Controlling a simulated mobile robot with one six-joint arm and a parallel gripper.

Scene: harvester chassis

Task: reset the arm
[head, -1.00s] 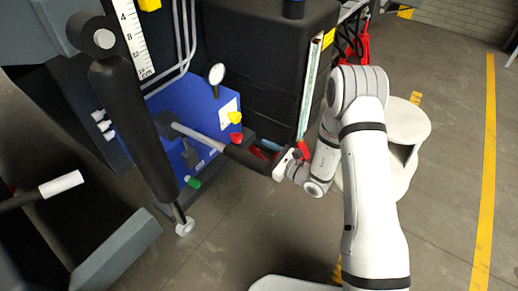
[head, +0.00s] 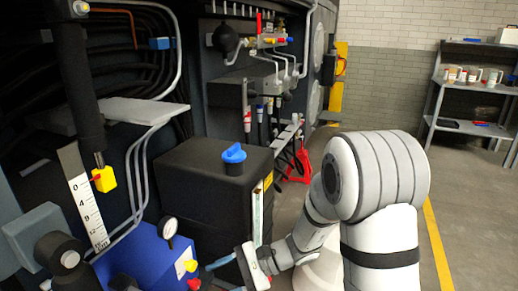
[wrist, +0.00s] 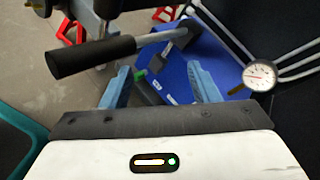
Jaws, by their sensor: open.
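My gripper (wrist: 160,78) is open, with its two light blue fingers apart and nothing between them. In the head view my gripper (head: 212,274) is low in the picture, in front of the black tank and right of the blue unit. In the wrist view a lever with a black grip (wrist: 92,57) lies just past the fingertips, and it looks free of the jaws. My white arm (head: 385,225) is bent, its elbow large at the right of the head view. The lever is not visible in the head view now.
The blue unit (head: 135,258) with a dial gauge (head: 169,229) stands at lower left. The black tank (head: 205,185) with a blue cap (head: 233,155) is behind my gripper. Red stands (head: 299,165) are behind. Shelves with mugs (head: 470,90) stand far right; floor between is open.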

